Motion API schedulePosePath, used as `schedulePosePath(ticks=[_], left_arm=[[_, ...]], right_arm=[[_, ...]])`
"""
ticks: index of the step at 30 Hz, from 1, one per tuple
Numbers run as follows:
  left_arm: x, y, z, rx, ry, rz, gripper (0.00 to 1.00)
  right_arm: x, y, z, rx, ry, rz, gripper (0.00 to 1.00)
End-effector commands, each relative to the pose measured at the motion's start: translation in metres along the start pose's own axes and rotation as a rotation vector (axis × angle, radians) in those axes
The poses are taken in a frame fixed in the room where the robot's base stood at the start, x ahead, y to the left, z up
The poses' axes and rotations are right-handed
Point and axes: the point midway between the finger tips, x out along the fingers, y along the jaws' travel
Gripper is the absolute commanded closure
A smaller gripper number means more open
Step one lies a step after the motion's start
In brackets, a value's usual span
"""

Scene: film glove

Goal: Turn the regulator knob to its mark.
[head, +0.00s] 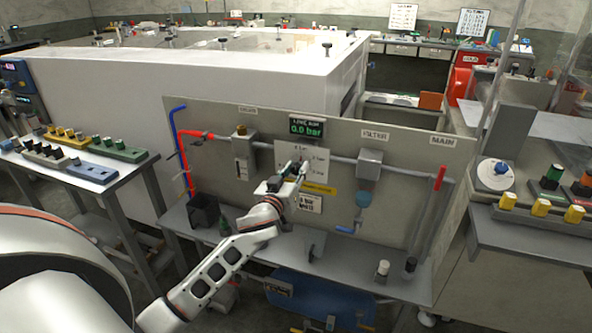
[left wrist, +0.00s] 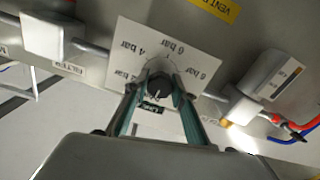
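The regulator knob (left wrist: 160,86) is dark and round, in front of a white dial plate (left wrist: 196,62) with bar values printed around it. A display (head: 307,128) above reads 0.0 bar. My right gripper is not in view.
The panel also carries a filter (head: 368,168), a grey valve body (head: 243,158), a red handle (head: 440,178) and pipes. A shelf (head: 345,272) juts out below, with a dark cup (head: 204,211) and small posts. A side table (head: 75,170) stands left.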

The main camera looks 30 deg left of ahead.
Motion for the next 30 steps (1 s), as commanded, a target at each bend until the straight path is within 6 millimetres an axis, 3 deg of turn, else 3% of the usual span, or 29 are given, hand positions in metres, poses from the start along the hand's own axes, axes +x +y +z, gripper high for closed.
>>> schedulePosePath(ticks=[14, 30], left_arm=[[0.0, 0.0, -0.001, 0.071, 0.0, -0.001, 0.96], [0.0, 0.001, -0.003, 0.525, 0.001, -0.001, 0.96]], right_arm=[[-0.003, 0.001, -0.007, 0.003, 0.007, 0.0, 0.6], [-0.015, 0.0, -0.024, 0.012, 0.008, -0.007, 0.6]])
